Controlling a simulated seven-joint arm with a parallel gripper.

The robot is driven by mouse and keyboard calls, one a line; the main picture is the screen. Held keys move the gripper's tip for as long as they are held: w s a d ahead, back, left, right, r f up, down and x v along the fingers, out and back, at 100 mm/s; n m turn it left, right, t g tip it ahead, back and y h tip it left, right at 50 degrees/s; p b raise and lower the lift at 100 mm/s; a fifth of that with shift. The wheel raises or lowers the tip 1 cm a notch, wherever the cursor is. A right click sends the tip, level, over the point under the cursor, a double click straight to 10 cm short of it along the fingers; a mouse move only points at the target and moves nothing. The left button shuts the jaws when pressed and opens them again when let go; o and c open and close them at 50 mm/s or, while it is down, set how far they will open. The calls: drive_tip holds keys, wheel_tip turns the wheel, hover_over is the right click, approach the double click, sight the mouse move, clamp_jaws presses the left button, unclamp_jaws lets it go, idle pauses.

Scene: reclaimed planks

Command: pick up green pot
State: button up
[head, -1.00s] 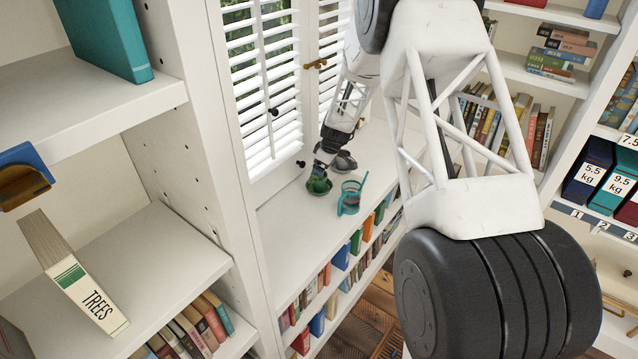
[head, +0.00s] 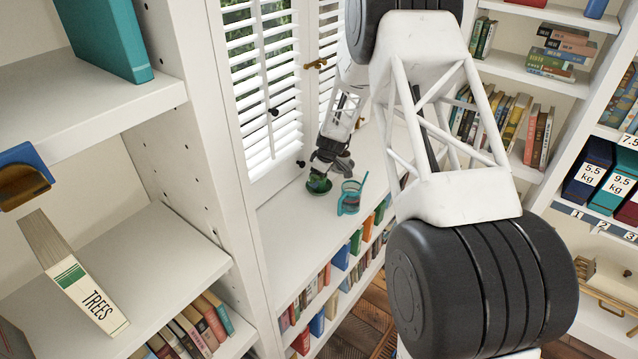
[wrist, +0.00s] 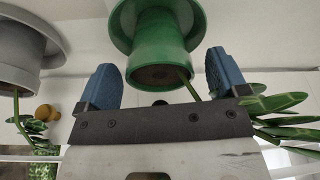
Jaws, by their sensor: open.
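The green pot (head: 318,185) stands on the white shelf top below the window. My gripper (wrist: 162,78) has two blue fingertips spread wide, one on each side of the pot's narrower end, with visible gaps. In the head view my gripper (head: 325,168) is just above and beside the pot and hides part of it. Whether anything touches is not clear.
A grey pot (wrist: 22,48) is close to the left of the green one in the wrist view. Green leaves (wrist: 285,115) lie at the right. A teal cup (head: 350,198) stands to the pot's right. The window shutters (head: 262,85) are close behind.

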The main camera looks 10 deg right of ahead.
drive_tip(key=c, duration=1.3)
drive_tip(key=shift+o, duration=0.2)
drive_tip(key=shift+r, duration=0.15)
wheel_tip(320, 180, up, 10)
idle(0.5)
drive_tip(key=shift+r, duration=1.35)
